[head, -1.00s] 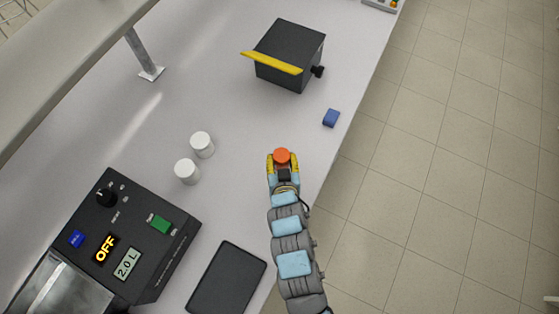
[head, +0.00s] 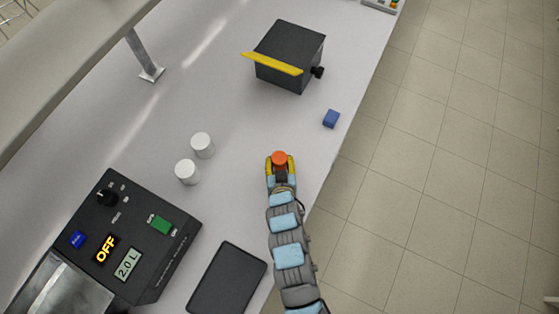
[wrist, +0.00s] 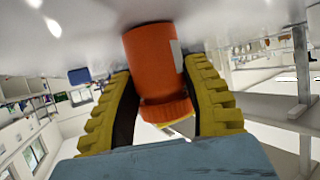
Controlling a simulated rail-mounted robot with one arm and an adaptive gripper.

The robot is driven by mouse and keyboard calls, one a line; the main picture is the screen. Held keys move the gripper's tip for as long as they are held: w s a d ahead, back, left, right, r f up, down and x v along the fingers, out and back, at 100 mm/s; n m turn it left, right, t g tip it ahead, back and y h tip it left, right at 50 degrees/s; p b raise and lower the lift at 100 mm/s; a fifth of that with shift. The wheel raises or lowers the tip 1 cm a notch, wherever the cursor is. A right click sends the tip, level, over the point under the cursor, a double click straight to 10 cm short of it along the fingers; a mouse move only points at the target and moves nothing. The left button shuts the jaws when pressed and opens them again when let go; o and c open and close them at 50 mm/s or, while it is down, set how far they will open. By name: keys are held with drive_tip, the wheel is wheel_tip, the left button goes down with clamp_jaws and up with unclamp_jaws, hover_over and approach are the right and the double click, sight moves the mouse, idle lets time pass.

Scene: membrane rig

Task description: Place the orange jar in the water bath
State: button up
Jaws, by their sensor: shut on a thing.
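The orange jar (head: 279,157) is between the yellow fingers of my gripper (head: 280,168), near the bench's right edge. In the wrist view the orange jar (wrist: 157,65) has a pale label and a ridged orange lid, and my gripper (wrist: 165,105) is shut on it. I cannot tell from these views how far the jar is above the bench. The water bath (head: 130,235) is the dark unit at the lower left, with an OFF display, a 2.0 L readout and a metal part at its left. Its basin is mostly out of view.
Two white jars (head: 194,160) stand between my gripper and the water bath. A dark flat pad (head: 228,278) lies left of my arm. A metal post (head: 145,55) stands at left.

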drive_tip(key=shift+f, duration=0.15)
drive_tip(key=o, duration=1.2)
drive_tip(key=shift+r, duration=0.2)
drive_tip(key=v, duration=1.1)
drive_tip(key=shift+d, duration=0.15)
drive_tip(key=shift+s, duration=0.25)
drive_tip(key=shift+o, duration=0.9)
drive_tip(key=shift+s+r, duration=0.15)
drive_tip(key=shift+s, duration=0.05)
